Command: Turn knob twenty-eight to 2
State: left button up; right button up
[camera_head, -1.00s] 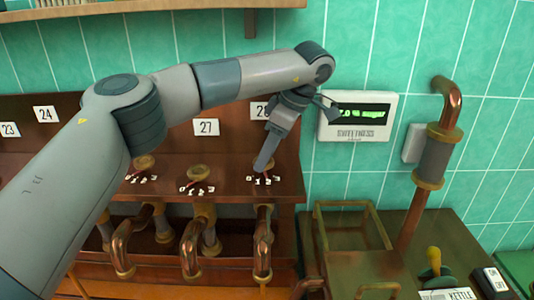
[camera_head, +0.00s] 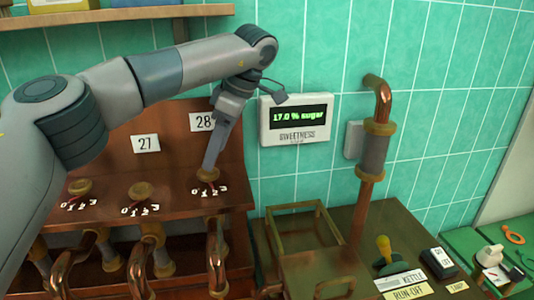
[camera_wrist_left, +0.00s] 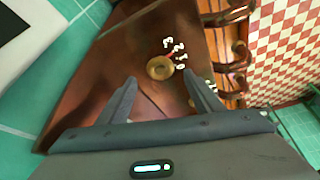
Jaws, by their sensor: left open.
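Knob twenty-eight is a round brass knob (camera_wrist_left: 160,68) on a brown wooden panel (camera_wrist_left: 128,45), with white numbers and a small red pointer beside it. I cannot tell which number the pointer is at. In the head view the label 28 (camera_head: 203,122) stands above it, and my left gripper (camera_head: 208,174) mostly hides the knob. In the left wrist view my left gripper (camera_wrist_left: 159,77) is open, its two fingers apart on either side of the knob; I cannot tell if they touch it. My right gripper is not in view.
A display (camera_head: 298,118) to the right reads 17.0 % sugar. Knob twenty-seven (camera_head: 141,190) and another brass knob (camera_head: 79,187) are to the left, above copper pipes (camera_head: 160,262). A copper pipe (camera_head: 374,150) and a brass frame (camera_head: 318,205) stand at the right.

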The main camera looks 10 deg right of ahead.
pick_arm(q)
jog(key=s+d+b, duration=0.1)
jog(key=s+d, duration=0.3)
jog(key=d, duration=0.7)
jog(key=shift+d+r, duration=0.2)
jog(key=shift+d, duration=0.05)
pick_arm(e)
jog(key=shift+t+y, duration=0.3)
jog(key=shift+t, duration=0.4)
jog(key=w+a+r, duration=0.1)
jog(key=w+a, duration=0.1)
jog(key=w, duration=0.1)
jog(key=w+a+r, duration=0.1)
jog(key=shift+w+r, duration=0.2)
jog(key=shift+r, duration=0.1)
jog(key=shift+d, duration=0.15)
